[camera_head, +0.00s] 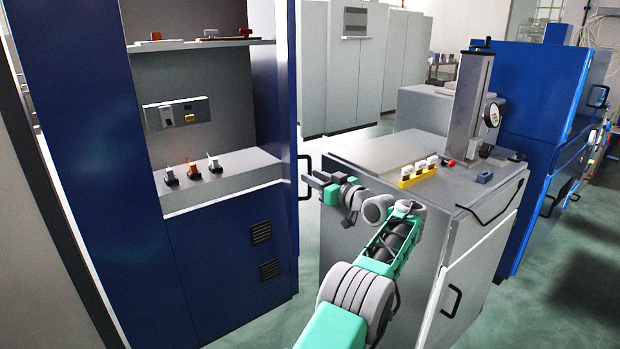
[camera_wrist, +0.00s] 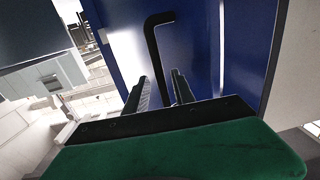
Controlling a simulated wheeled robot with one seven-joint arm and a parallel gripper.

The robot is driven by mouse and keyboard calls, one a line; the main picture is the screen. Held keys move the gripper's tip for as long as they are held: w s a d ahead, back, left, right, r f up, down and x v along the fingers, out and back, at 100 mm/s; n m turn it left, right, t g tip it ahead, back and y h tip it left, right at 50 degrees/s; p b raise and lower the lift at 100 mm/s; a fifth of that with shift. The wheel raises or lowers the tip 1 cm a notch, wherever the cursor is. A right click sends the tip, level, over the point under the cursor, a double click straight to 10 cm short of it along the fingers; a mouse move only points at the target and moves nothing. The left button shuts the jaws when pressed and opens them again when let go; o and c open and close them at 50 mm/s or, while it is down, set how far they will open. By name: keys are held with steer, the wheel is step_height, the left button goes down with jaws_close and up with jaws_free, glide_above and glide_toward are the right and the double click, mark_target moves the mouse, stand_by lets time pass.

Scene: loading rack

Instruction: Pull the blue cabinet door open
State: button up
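The blue cabinet (camera_head: 85,110) stands at the left in the head view, with shelves showing in its open upper front. A black bar handle (camera_head: 307,177) is at the right edge of its blue panel (camera_head: 275,100). My gripper (camera_head: 313,186) is at the handle, reaching in from the right. In the wrist view, the blue door panel (camera_wrist: 190,45) fills the middle, and the black handle (camera_wrist: 153,60) runs down between my two fingers. My gripper (camera_wrist: 160,82) has its fingers apart. Contact with the handle cannot be told.
A grey cabinet (camera_head: 370,155) stands right of my gripper, with a gauge stand (camera_head: 470,100) and a yellow rack (camera_head: 417,177) on top. Another blue cabinet (camera_head: 535,85) is farther right. Green floor (camera_head: 550,290) is free at the lower right.

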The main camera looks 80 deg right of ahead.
steer(key=b+v, duration=0.1)
steer(key=v, duration=0.4)
steer(key=shift+s+a, duration=0.25)
steer(key=shift+s, duration=0.05)
steer(key=shift+c, duration=0.2)
